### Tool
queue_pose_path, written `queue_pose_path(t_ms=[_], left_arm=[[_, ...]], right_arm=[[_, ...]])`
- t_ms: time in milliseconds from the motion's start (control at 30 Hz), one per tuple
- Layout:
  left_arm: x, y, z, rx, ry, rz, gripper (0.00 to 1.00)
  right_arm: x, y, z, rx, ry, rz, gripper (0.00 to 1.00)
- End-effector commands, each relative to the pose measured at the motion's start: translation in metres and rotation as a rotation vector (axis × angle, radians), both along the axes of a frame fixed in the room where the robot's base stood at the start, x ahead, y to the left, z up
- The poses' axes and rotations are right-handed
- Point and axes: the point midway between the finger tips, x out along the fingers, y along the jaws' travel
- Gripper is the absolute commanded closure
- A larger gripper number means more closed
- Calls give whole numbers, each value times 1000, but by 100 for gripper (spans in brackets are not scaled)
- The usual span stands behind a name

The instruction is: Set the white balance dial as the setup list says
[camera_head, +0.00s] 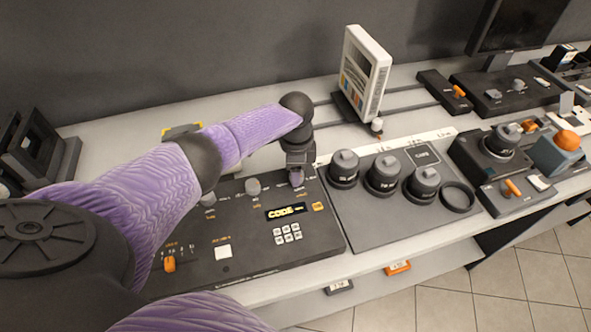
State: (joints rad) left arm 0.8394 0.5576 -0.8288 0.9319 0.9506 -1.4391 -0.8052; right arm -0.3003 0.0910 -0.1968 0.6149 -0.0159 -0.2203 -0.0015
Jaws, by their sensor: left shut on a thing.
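A dark control panel (285,250) lies on the bench, with a row of grey dials along its back edge. My left gripper (297,170) points down at the rightmost dial (297,179) of this row and is shut on it; the gripper hides most of that dial. Two more dials stand to its left, a middle dial (253,187) and a left dial (208,199) partly behind my arm. The small labels are too blurred to tell which is white balance. No setup list can be read for certain. My right gripper is not in view.
The panel also carries a lit CODE display (287,211), a keypad (288,233) and an orange slider (169,264). A grey tray (350,215) with several dark round pieces lies right of it. A white-framed screen (362,72) stands behind.

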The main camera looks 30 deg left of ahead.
Motion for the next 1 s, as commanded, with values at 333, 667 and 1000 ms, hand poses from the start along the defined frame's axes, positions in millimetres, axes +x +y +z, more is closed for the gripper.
queue_pose_path(t_ms=[333,667,1000], left_arm=[[1,-1,0,-2,-2,-289,100],[1,-1,1,-3,-3,-463,100],[2,-1,1,-3,-3,-523,100]], right_arm=[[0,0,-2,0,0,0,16],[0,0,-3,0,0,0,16],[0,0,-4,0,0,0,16]])
